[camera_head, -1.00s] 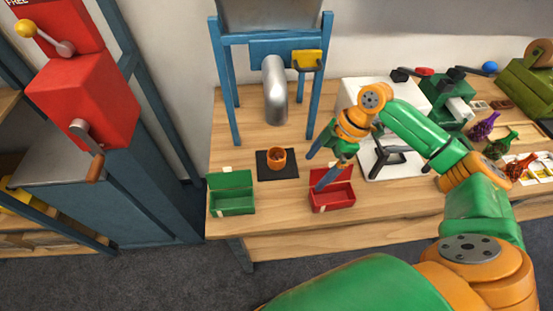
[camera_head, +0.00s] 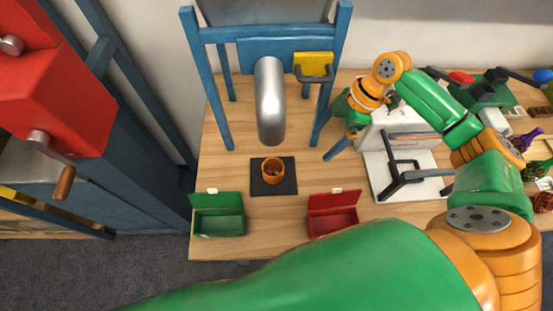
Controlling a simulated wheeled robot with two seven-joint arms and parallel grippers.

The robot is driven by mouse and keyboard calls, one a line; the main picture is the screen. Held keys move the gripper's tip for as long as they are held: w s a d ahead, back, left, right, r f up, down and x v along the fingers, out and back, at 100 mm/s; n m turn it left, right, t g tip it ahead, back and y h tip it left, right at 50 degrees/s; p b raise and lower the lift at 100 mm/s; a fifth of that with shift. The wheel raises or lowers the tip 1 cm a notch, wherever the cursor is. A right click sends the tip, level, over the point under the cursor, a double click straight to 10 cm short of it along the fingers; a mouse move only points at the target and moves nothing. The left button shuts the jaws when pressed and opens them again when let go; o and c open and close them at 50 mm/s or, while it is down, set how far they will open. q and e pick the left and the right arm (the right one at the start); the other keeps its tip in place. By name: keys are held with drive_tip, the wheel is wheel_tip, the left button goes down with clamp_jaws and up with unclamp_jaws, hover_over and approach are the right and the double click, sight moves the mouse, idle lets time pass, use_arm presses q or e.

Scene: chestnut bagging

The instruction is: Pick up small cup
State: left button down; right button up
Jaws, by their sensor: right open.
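The small cup (camera_head: 273,171) is orange and stands upright on a black square mat (camera_head: 259,188) on the wooden table, below the spout. Something brown shows inside it; I cannot tell exactly what. My right gripper (camera_head: 328,143) is open, with its blue fingers pointing down and left. It is to the right of the cup and apart from it, close to the right front leg of the blue stand, which makes the fingers hard to separate. My left gripper is out of view.
A blue stand (camera_head: 199,85) with a silver spout (camera_head: 270,105) and yellow handle (camera_head: 313,64) rises behind the cup. Open green (camera_head: 218,224) and red (camera_head: 333,222) boxes sit in front. A white-based device (camera_head: 385,200) stands right. My arm covers the lower foreground.

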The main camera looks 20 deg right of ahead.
drive_tip(key=f+b, duration=0.1)
drive_tip(key=f, duration=0.1)
drive_tip(key=s+f+b, duration=0.1)
drive_tip(key=f+b, duration=0.1)
drive_tip(key=a+f+b, duration=0.1)
drive_tip(key=b, duration=0.1)
drive_tip(key=shift+s+f, duration=0.35)
drive_tip(key=shift+f, duration=0.05)
drive_tip(key=f+b, duration=0.3)
drive_tip(key=shift+w+d, duration=0.15)
drive_tip(key=shift+w, duration=0.25)
drive_tip(key=a, duration=0.1)
drive_tip(key=a+p, duration=0.1)
drive_tip(key=a, duration=0.2)
drive_tip(key=shift+w+a+r+p, duration=0.1)
drive_tip(key=shift+w+r+p, duration=0.15)
drive_tip(key=shift+r+p, duration=0.15)
drive_tip(key=p, duration=0.2)
hover_over(274, 175)
drive_tip(key=shift+f, duration=0.8)
clamp_jaws()
